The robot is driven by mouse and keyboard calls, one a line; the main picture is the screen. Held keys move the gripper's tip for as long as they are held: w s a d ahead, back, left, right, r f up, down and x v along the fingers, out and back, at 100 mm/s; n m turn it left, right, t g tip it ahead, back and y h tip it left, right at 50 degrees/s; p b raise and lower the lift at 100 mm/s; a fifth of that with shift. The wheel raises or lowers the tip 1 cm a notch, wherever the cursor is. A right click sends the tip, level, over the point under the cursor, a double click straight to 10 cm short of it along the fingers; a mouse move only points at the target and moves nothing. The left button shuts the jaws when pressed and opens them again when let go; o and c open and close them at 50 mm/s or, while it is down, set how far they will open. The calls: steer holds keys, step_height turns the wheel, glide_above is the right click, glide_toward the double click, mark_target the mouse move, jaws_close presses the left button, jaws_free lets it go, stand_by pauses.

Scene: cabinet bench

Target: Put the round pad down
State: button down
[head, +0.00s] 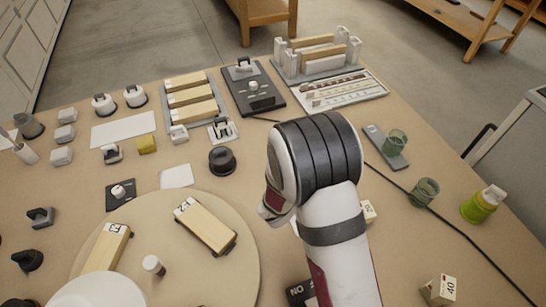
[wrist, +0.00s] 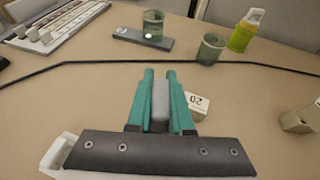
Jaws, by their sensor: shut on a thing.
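My gripper (wrist: 160,74) shows in the wrist view with two teal fingers shut on a grey piece (wrist: 159,108). This grey piece fits the round pad, but only a narrow face shows between the fingers, so its round outline cannot be seen. In the head view my arm hides the fingers and the pad. The gripper is over the right part of the tan bench. Whether the pad touches the bench cannot be told.
A white block marked 20 (wrist: 198,105) lies just right of the fingers. A round tan board (head: 200,272) with wooden blocks lies left.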

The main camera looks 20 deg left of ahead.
steer(key=w+a+r+n+t+y, duration=0.1)
steer(key=w+a+n+t+y, duration=0.1)
steer(key=w+a+n+y, duration=0.75)
steer(key=a+f+m+h, duration=0.1)
steer(key=a+f, duration=0.1)
steer(key=a, duration=0.3)
steer(key=w+a+f+m, duration=0.1)
steer(key=a+f, duration=0.1)
steer(key=a, duration=0.3)
steer(key=a+f+m+h, duration=0.1)
steer(key=a+f, duration=0.1)
steer(key=a, duration=0.3)
steer(key=shift+w+a+f+m+h, duration=0.15)
steer(key=shift+w+f+m+h, duration=0.1)
steer(key=shift+f+h, duration=0.1)
step_height(320, 180, down, 3)
steer(key=shift+a+f, duration=0.1)
steer(key=shift+f, duration=0.35)
steer(key=c, duration=0.8)
jaws_free()
steer(key=shift+f, duration=0.15)
